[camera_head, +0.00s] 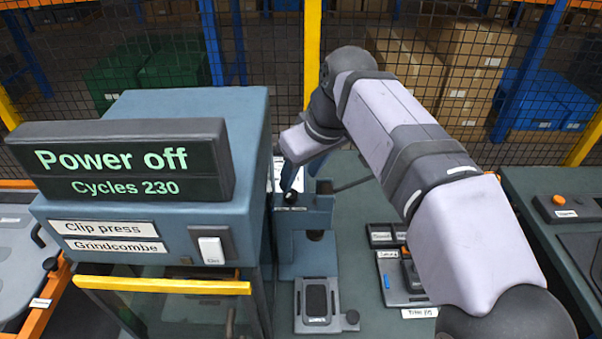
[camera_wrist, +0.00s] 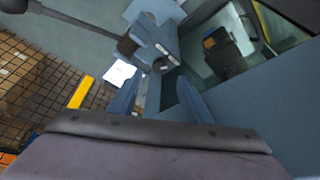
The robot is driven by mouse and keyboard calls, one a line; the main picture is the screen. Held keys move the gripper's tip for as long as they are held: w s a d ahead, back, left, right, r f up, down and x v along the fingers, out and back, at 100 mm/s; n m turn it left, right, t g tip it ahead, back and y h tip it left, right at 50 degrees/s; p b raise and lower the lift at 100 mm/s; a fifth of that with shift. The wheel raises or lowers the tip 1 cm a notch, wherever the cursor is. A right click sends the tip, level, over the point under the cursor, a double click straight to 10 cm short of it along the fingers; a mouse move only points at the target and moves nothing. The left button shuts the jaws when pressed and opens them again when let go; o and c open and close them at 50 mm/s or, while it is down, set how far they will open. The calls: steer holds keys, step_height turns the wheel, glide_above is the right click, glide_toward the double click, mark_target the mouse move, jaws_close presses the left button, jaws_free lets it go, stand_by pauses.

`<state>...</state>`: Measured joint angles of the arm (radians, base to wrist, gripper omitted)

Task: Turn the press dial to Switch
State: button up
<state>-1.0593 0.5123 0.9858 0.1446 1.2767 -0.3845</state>
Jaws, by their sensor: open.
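The clip press (camera_head: 258,150) is a blue-grey box with a sign (camera_head: 120,165) reading "Power off" and "Cycles 230". A white rocker switch (camera_head: 211,250) is on its front. I cannot make out a dial marked Switch in either view. My gripper is up beside the press's right side, its fingers mostly hidden in the head view. In the wrist view my gripper (camera_wrist: 158,98) is open, with two blue-grey fingers apart and nothing seen between them. A blue-grey press column with a dark lever (camera_wrist: 85,22) stands beyond the fingertips.
A small bench press (camera_head: 305,245) with a side lever stands right of the box, over a pale fixture (camera_head: 317,305) with a side knob. Dark trays (camera_head: 400,285) lie under my arm. A yellow bar (camera_head: 160,285) crosses the box's front. A mesh fence stands behind.

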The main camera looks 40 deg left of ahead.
mark_target(292, 193)
steer(key=shift+w+a+f+n+g+p, duration=0.2)
steer(key=shift+a+f+n+p, duration=0.25)
steer(key=shift+f+n+p, duration=0.55)
steer(key=shift+w+a+f+n+g+p, duration=0.1)
steer(key=shift+a+f+n+g+p, duration=0.35)
steer(key=shift+f, duration=0.85)
steer(key=shift+w+a+f+n+g+p, duration=0.15)
steer(key=shift+a+f+n+p, duration=0.35)
steer(key=shift+f+n+p, duration=0.4)
steer(key=shift+f, duration=0.2)
steer(key=shift+m, duration=0.25)
steer(key=c, duration=1)
